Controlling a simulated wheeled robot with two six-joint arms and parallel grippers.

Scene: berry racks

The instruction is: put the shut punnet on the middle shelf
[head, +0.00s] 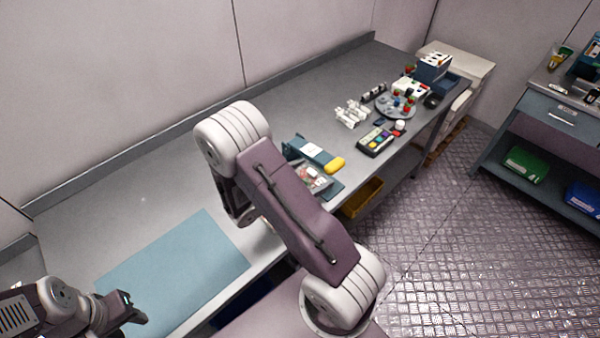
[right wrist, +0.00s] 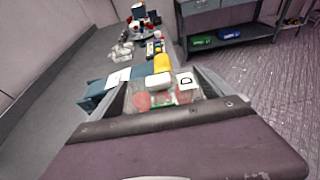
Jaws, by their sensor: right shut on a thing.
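The punnet (head: 313,178) is a clear box with red berries inside, at the bench's front edge in the head view. In the right wrist view the punnet (right wrist: 160,100) lies between the fingers of my right gripper (right wrist: 162,88), which is shut on it. A white tag with a dark letter and a pale block show at its far side. In the head view my own arm hides the right gripper. My left gripper (head: 135,308) is open and empty at the lower left, by the blue mat. I cannot tell which shelf is the middle one.
The blue mat (head: 175,268) on the bench is bare. Beyond the punnet are a yellow object (head: 335,164), a keypad device (head: 376,141), white parts (head: 351,114) and a round tray (head: 396,113). A shelf unit with green (head: 526,164) and blue bins stands at right.

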